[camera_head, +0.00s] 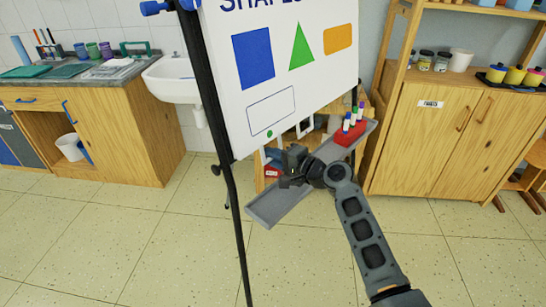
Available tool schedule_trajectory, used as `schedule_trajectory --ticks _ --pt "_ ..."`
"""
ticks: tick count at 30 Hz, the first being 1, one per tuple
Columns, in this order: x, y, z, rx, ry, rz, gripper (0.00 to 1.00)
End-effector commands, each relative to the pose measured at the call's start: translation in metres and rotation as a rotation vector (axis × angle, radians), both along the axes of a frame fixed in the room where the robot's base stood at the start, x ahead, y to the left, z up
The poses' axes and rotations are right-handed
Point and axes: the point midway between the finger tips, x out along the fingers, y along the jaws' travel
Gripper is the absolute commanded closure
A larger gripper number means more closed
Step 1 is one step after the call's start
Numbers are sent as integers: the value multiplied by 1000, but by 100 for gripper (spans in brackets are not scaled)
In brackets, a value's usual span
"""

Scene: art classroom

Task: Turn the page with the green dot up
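A white flip-chart page (345,72) hangs on a black easel, with a blue rectangle, a green triangle and an orange shape under a partly cut-off heading. A green dot (269,133) is near the page's bottom edge, just under an outlined box. The page hangs down flat. My gripper (286,168) is just below the page's bottom edge, below and slightly right of the green dot, in front of the grey easel tray. Its dark fingers appear apart, with nothing visible between them. It looks clear of the page, though the depth gap is hard to judge.
The grey tray (268,208) slopes below the page and carries a red marker holder (350,133) with several markers. A black easel leg (234,205) stands at left. A sink (172,80) and wooden cabinets (430,140) line the back. The foreground floor is clear.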

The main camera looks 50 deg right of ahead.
Motion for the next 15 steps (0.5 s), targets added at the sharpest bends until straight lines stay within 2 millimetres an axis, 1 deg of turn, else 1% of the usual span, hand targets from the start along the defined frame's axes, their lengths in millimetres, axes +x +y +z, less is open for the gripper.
schedule_trajectory --ticks 1,4,8,15 --pt "0 0 0 0 0 0 88" --pt "0 0 0 0 0 0 98" --pt "-1 0 0 1 0 0 98" --pt "-18 -1 6 2 0 -1 97"
